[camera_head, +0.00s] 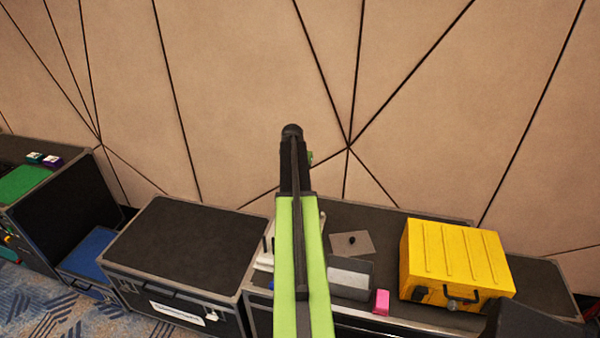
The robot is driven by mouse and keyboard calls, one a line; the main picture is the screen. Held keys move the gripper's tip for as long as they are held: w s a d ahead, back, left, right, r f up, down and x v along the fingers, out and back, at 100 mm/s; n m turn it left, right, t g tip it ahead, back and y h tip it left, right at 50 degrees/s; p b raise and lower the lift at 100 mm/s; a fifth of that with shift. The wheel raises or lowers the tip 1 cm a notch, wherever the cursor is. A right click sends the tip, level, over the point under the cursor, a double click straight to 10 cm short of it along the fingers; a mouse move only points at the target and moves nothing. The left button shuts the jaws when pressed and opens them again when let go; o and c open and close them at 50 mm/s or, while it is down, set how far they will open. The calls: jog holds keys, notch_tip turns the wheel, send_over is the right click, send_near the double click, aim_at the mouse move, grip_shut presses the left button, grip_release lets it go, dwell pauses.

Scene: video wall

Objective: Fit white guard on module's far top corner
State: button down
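My green arm reaches up from the bottom middle, and its black end with my gripper (292,132) stands in front of the wall panels, above the cases. The fingers are not clear from behind, so I cannot tell whether they are open or hold anything. A small green bit shows just right of the black end. A dark grey box-like piece with a pale face (350,278) lies on the right case, right of my arm; it may be the module. A white piece (265,258) shows left of my arm, partly hidden by it. I cannot make out a white guard for sure.
A yellow ribbed case (455,260) stands on the right black case, with a pink block (381,301) left of it. A grey plate (352,244) with a dark knob lies behind. The left black case top (190,240) is bare. A blue case (92,248) stands farther left.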

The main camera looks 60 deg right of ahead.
jog(key=shift+f+b, duration=0.35)
jog(key=shift+f, duration=0.05)
jog(key=c, duration=0.9)
grip_release()
jog(key=shift+o, duration=0.5)
jog(key=o, duration=0.4)
notch_tip(320, 180, up, 8)
jog(key=p, duration=0.8)
jog(key=shift+r, duration=0.15)
